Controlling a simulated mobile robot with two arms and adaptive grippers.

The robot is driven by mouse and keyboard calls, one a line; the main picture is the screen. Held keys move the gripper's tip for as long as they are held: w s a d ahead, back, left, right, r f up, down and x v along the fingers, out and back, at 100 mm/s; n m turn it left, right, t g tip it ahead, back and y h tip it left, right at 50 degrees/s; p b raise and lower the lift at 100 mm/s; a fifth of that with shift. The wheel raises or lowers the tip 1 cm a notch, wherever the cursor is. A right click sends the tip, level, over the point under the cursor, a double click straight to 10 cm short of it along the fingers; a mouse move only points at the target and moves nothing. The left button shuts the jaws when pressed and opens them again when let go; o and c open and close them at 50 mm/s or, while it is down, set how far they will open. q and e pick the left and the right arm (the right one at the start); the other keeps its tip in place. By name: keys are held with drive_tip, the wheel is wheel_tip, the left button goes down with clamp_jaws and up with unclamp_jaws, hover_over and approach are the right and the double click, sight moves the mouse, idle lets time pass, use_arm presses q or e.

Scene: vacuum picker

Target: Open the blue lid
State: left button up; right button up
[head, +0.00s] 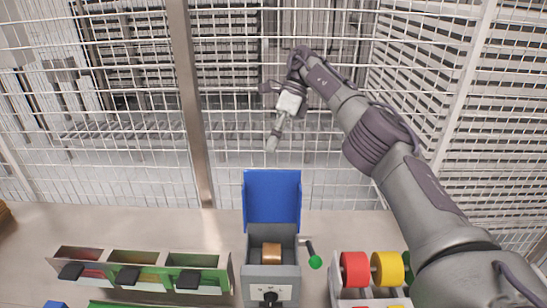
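The blue lid (272,196) stands raised, upright at the back of a grey box (289,278). The box's top is open and a tan-brown block (271,253) shows inside. My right gripper (272,143) hangs above and behind the lid, clear of it, with its tip pointing down. The fingers look narrow from this angle, so I cannot tell whether they are apart or together. My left gripper is not in view.
A bin row with black handles (140,268) stands left of the box. A crank with a green knob (315,262) sticks out on its right. Farther right are a red roll (354,269) and a yellow roll (387,268). A wire fence closes off the back.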

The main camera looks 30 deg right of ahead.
drive_tip(key=shift+d+r, duration=0.1)
drive_tip(key=shift+r, duration=0.65)
drive_tip(key=shift+c, duration=0.3)
